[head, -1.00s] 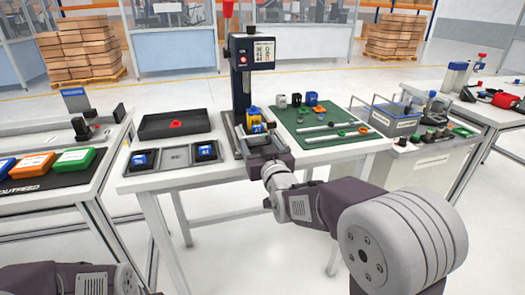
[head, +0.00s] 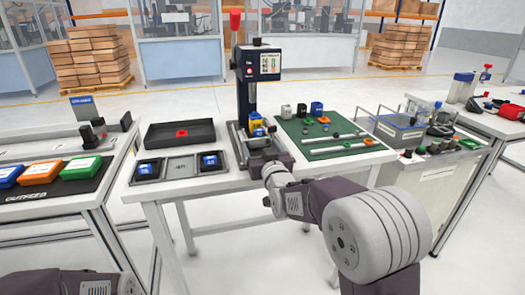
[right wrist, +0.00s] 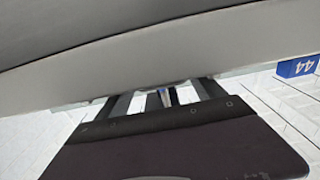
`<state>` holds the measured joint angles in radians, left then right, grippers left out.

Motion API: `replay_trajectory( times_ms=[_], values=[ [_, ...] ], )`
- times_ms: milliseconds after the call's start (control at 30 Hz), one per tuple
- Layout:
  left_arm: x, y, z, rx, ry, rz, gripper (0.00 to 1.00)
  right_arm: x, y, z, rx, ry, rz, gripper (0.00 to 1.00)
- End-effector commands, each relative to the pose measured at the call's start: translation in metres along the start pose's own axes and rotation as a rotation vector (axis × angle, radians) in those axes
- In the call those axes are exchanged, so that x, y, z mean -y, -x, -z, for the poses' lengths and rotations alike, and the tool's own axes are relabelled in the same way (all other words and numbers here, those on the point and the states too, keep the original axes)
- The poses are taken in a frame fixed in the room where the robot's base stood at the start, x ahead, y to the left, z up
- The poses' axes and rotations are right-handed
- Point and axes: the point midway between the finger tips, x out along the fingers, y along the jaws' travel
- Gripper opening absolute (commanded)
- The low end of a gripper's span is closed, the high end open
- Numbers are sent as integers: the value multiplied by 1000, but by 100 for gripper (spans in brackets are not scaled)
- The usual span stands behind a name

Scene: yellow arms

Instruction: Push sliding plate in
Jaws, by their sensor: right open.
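The press (head: 257,72) stands at the back of the middle table, with a red-tipped lever at its upper left. A blue and yellow part (head: 257,128) sits low in the press. The sliding plate cannot be clearly told apart from the press base (head: 236,146). My right gripper (head: 263,152) is at the front of the base; its body hides the base's front, and contact cannot be told. In the right wrist view its two dark fingers (right wrist: 166,96) are apart, with a small blue and pale thing between them farther off. My left gripper is out of view.
A black tray (head: 150,141) with a red part and a grey tray (head: 220,173) with blue parts lie left of the press. A green mat (head: 312,150) with small parts lies to the right. Other tables stand on both sides, with floor gaps between.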

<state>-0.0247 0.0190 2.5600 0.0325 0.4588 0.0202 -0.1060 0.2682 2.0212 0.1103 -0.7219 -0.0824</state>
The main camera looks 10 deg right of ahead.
Motion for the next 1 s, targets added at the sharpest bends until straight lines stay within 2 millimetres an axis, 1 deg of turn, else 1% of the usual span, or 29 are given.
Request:
replay_trajectory(
  times_ms=[67, 300, 500, 667, 933, 1000],
  values=[
    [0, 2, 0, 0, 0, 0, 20, 0, 8, 1, 0, 0, 0, 78],
    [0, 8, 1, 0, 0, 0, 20, 0, 50, 2, 1, 0, 0, 78],
    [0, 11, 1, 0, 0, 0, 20, 0, 78, 1, 1, -1, 0, 78],
    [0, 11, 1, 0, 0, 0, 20, -1, 88, 0, 1, -1, -1, 78],
    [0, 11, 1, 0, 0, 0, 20, 0, 88, -1, 1, -1, 0, 78],
    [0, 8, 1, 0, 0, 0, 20, 6, 90, -1, 0, -1, 13, 78]
  ],
)
